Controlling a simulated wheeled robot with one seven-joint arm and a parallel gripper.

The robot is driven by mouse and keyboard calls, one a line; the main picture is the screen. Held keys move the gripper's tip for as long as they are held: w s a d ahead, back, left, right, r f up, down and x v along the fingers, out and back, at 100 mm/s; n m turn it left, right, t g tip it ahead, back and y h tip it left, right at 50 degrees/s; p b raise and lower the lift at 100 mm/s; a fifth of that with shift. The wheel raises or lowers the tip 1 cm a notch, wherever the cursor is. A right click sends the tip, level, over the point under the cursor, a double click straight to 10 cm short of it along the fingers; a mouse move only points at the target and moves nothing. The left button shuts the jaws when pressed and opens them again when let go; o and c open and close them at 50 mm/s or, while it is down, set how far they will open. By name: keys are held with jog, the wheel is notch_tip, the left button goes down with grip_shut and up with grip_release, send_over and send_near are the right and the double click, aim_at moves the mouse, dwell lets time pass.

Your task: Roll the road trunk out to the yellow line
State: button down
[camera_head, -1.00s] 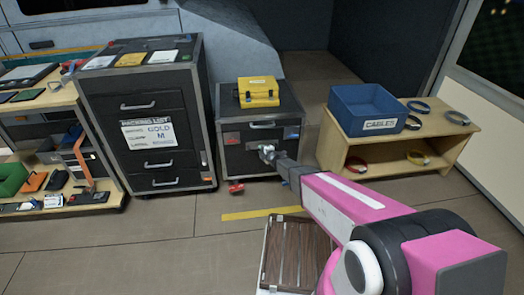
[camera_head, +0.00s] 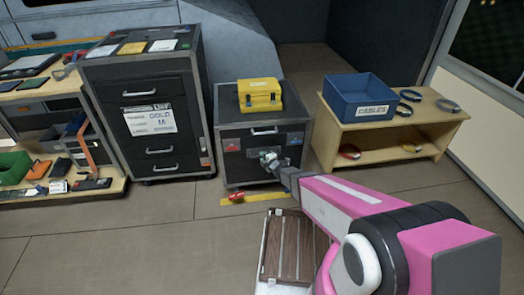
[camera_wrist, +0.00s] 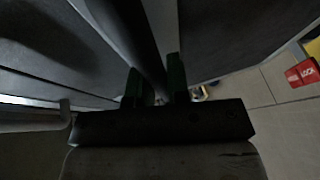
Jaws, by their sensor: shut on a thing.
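The road trunk (camera_head: 234,165) is a black case with grey metal edges, a pale front handle (camera_head: 264,131) and a yellow case (camera_head: 259,95) on top. It stands upright on the floor. The yellow line (camera_head: 262,196) lies just in front of its lower front edge, partly hidden by my arm. A small red piece (camera_head: 236,197) low at the trunk's front left overlaps the line in the picture. My gripper (camera_head: 268,158) is at the middle of the trunk's front, below the pale handle. In the wrist view its fingers (camera_wrist: 155,88) are shut around a dark bar.
A tall black drawer cabinet (camera_head: 150,80) stands close on the left, with a laden shelf (camera_head: 95,190) beyond it. A wooden bench (camera_head: 345,140) with a blue cable bin (camera_head: 358,97) stands at right. A slatted brown thing (camera_head: 290,245) lies in front, under my arm. Floor at front left is clear.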

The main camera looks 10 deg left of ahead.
jog(key=s+d, duration=0.2)
jog(key=s, duration=0.4)
jog(key=shift+s, duration=0.25)
jog(key=c, duration=1.1)
grip_release()
